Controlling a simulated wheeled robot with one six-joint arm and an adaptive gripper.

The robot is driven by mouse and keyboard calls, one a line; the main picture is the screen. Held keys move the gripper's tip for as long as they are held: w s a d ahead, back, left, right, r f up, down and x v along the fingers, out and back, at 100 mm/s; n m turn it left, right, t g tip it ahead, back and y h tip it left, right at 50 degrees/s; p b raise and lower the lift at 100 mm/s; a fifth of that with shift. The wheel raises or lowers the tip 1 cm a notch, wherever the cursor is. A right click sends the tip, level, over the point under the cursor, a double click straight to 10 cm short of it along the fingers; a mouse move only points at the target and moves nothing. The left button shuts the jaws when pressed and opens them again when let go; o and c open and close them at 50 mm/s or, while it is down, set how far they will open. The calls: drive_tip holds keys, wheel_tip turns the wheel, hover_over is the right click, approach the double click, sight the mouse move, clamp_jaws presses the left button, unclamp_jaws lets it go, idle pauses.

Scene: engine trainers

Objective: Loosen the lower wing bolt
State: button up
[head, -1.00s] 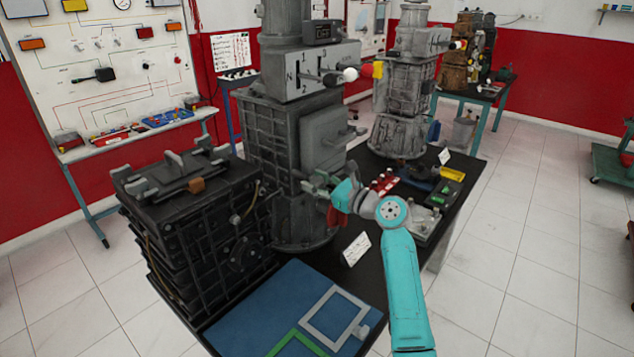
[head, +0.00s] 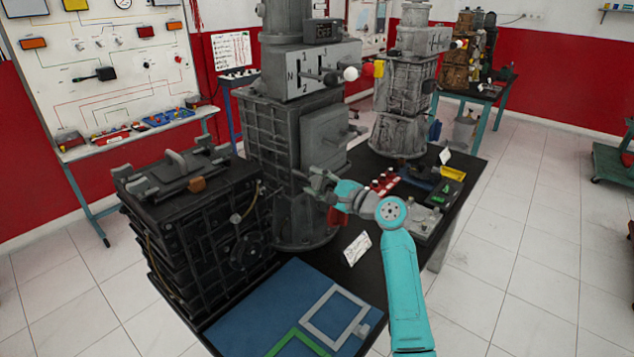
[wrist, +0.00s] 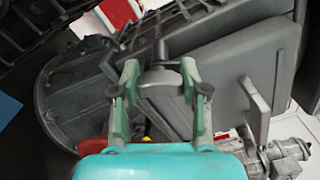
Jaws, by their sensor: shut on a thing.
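The grey gearbox housing (head: 268,140) stands upright on the black table, with a raised square cover (head: 326,138) on its side. One wing bolt (head: 357,130) sticks out at the cover's right side, clear of my gripper. My gripper (head: 320,182) is at the cover's lower edge. In the wrist view, my gripper's green fingers (wrist: 160,78) are shut on the grey lower wing bolt (wrist: 160,82), one finger on each side. In the head view the fingers largely hide this bolt, and its exact turn is hard to tell.
A black ribbed unit (head: 195,225) stands close on the left. A white card (head: 356,248) and a blue mat (head: 270,300) with frames lie in front. Red and yellow parts (head: 448,173) lie to the right.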

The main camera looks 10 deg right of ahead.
drive_tip(key=shift+a+n, duration=0.1)
drive_tip(key=shift+n, duration=1.5)
drive_tip(key=shift+r+n, duration=0.1)
drive_tip(key=shift+n, duration=0.2)
drive_tip(key=o, duration=1.2)
drive_tip(key=shift+w, duration=0.1)
drive_tip(key=shift+c, duration=0.2)
drive_tip(key=shift+f, duration=0.2)
drive_tip(key=shift+s+d, duration=0.25)
drive_tip(key=shift+s, duration=0.05)
drive_tip(key=v, duration=1.1)
drive_tip(key=shift+s, duration=0.1)
